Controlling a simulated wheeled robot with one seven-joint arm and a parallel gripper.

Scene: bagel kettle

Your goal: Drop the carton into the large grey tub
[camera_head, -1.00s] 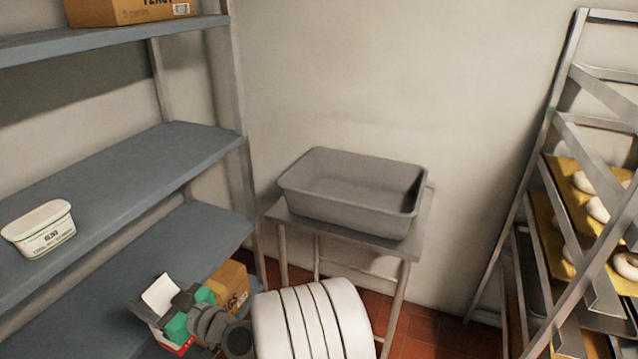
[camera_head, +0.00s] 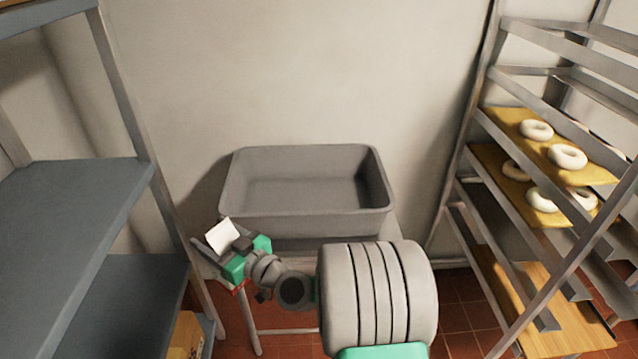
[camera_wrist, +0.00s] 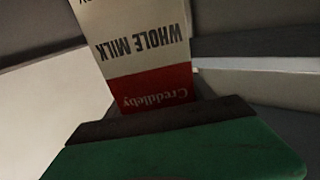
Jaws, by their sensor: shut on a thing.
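The large grey tub (camera_head: 300,220) is empty and stands on a small metal table (camera_head: 400,232) against the wall. My gripper (camera_head: 228,243) is at the tub's front left corner, in front of the rim and outside the tub in the picture. It is shut on a carton, whose white part (camera_head: 222,234) shows in the head view. In the wrist view the carton (camera_wrist: 140,50) is white and red with "WHOLE MILK" print, upside down in that picture. Part of the carton is hidden behind my gripper.
A blue-grey shelf unit (camera_head: 80,205) stands at the left, its post near my gripper. A cardboard box (camera_head: 186,335) is on its lower shelf. A metal rack (camera_head: 475,130) with bagels on boards (camera_head: 545,160) stands at the right.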

